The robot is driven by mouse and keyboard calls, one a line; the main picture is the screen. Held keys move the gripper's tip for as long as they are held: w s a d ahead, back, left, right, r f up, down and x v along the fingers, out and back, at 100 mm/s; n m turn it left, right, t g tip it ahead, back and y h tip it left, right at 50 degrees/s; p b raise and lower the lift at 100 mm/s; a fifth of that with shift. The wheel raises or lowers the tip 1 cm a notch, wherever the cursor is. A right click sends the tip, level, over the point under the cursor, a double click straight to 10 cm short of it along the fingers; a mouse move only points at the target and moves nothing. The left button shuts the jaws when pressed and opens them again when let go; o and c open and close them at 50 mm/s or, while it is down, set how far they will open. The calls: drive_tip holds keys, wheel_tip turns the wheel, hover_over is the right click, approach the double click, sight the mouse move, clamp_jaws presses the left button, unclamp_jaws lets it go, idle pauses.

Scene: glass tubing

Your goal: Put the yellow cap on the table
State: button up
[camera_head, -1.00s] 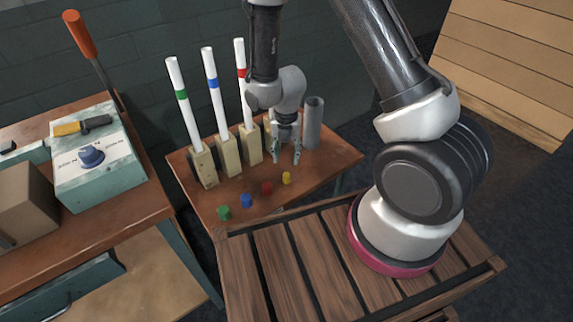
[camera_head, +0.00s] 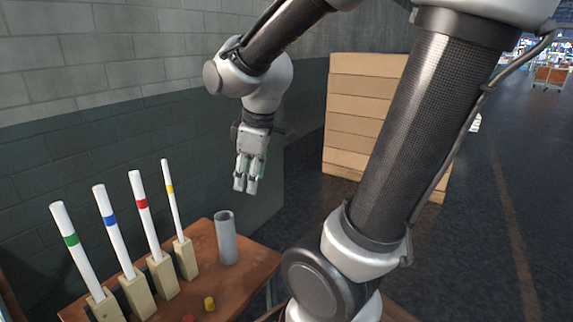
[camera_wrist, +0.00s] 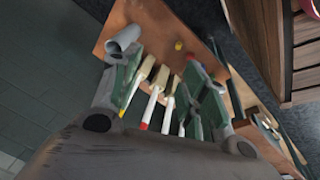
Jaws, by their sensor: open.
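The yellow cap (camera_head: 209,304) rests on the wooden table (camera_head: 262,262), near its front edge and in front of the tube holders. It also shows in the wrist view (camera_wrist: 179,45), small, on the tabletop. My gripper (camera_head: 245,188) hangs in the air, higher than the table and its grey cylinder, with its fingers pointing down. In the wrist view its two fingers (camera_wrist: 166,62) are apart. I see nothing held between them. The tubes seen between the fingers in that view appear to lie farther off.
Four white tubes, banded green (camera_head: 71,240), blue (camera_head: 109,220), red (camera_head: 141,204) and yellow (camera_head: 170,188), stand in wooden blocks. A grey cylinder (camera_head: 226,238) stands right of them. A red cap (camera_head: 188,318) lies beside the yellow one. Stacked boards (camera_head: 365,115) stand behind.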

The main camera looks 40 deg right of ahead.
drive_tip(key=s+d+r+m+t, duration=0.1)
drive_tip(key=s+d+r+m, duration=0.2)
drive_tip(key=s+r+m, duration=0.2)
drive_tip(key=s+m, duration=0.3)
drive_tip(key=s, duration=0.1)
drive_tip(key=shift+s, duration=0.35)
